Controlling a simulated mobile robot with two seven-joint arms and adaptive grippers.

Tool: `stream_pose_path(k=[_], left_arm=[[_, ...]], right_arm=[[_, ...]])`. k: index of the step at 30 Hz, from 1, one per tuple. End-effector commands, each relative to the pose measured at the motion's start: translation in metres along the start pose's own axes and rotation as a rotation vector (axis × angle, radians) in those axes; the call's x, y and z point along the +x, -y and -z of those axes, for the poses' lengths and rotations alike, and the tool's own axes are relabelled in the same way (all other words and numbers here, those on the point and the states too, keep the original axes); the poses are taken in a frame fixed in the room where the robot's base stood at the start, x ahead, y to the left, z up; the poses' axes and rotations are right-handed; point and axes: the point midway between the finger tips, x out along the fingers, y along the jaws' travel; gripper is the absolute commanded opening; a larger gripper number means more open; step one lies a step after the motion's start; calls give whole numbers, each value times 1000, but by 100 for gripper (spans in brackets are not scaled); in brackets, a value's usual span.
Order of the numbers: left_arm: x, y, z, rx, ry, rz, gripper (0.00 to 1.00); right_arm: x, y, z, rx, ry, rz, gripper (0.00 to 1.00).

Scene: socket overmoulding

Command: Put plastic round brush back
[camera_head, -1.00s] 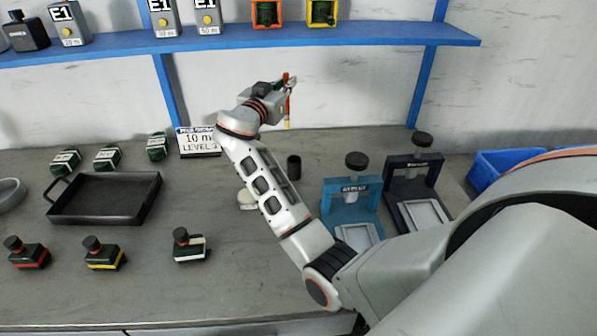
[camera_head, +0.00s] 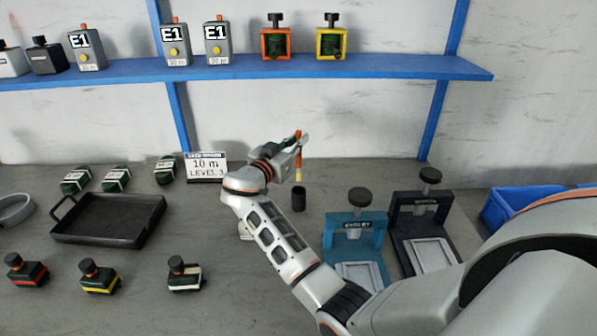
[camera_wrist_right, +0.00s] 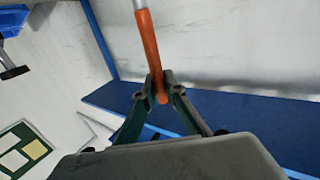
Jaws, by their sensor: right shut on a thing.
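My right gripper (camera_head: 299,143) is shut on a thin brush (camera_head: 298,163) with an orange handle and a yellowish lower end. It holds the brush upright above the table. In the right wrist view, the two fingers (camera_wrist_right: 161,88) pinch the orange handle (camera_wrist_right: 148,45). A small black cup (camera_head: 299,199) stands on the table just below the brush in the head view. The brush's lower end appears slightly above the cup's rim and apart from it; the exact depth is hard to tell. My left gripper is not in view.
A blue press (camera_head: 355,222) and a dark press (camera_head: 428,208) stand right of the cup. A sign (camera_head: 206,167) stands behind left. A black tray (camera_head: 108,219) and several small bottles lie left. A blue shelf (camera_head: 380,66) runs along the wall.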

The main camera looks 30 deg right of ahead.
Motion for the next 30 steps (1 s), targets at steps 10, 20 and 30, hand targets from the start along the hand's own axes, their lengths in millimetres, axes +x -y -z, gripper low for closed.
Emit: stream_pose_path(k=[10,20,30], left_arm=[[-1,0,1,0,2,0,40],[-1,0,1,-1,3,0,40],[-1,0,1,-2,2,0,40]], right_arm=[[0,0,-60,-2,0,0,0],[0,1,-96,-2,1,1,0],[0,0,-102,1,0,1,0]])
